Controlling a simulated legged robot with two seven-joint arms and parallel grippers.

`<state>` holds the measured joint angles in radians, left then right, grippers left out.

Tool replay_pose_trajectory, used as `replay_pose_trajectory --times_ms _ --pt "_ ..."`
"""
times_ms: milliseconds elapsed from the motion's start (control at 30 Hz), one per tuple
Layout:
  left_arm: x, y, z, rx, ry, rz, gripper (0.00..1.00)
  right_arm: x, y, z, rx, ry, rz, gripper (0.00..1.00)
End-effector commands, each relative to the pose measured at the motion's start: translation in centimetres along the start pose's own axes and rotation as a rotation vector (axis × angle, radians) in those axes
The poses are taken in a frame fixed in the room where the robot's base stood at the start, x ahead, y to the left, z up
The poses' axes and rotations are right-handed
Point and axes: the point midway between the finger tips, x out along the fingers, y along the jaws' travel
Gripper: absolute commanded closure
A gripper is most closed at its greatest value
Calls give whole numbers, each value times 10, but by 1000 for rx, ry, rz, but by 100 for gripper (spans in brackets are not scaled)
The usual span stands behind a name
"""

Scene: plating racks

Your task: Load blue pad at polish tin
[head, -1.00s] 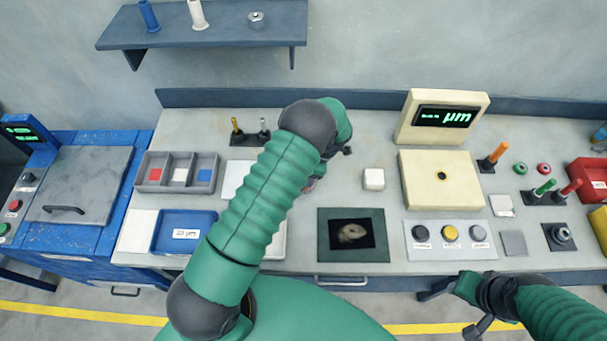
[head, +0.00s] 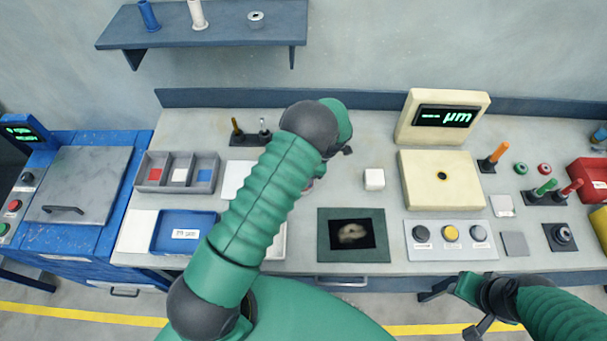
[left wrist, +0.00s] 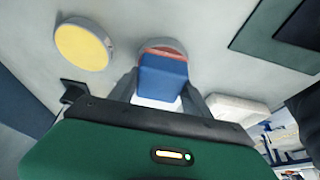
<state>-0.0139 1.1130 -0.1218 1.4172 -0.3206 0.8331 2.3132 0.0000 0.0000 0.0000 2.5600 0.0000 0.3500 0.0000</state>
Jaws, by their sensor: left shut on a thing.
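In the left wrist view, my left gripper (left wrist: 162,90) is shut on a blue pad (left wrist: 163,76). The pad's far end overlaps a round tin with reddish contents (left wrist: 163,45); whether they touch is unclear. A second round tin with a yellow top (left wrist: 82,45) lies to the left. In the head view, my left arm hides the held pad and most of the tins. A three-compartment tray (head: 178,188) shows red, white and blue items, one per compartment. My right gripper (head: 470,290) is at the bench's front edge, its jaws unclear.
A white block (head: 374,180) and a green-framed dark panel (head: 352,252) lie right of my left arm. A cream gauge (head: 440,195) and a button plate (head: 450,254) stand farther right. A blue tray (head: 160,232) is at front left.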

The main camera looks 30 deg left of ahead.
Motion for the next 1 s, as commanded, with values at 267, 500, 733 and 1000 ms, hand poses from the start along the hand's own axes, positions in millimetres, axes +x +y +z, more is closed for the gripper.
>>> replay_pose_trajectory --times_ms 267,500,733,1000 --pt "-8 -2 -3 1 0 -3 76 -6 0 -1 0 0 0 64" --pt "-31 -1 -13 1 0 -1 76 -18 0 -4 0 0 0 64" --pt "-52 -1 -22 0 0 0 76 -29 0 -7 0 0 0 64" --pt "-65 -1 -27 0 0 -2 76 -35 0 -8 0 0 0 64"
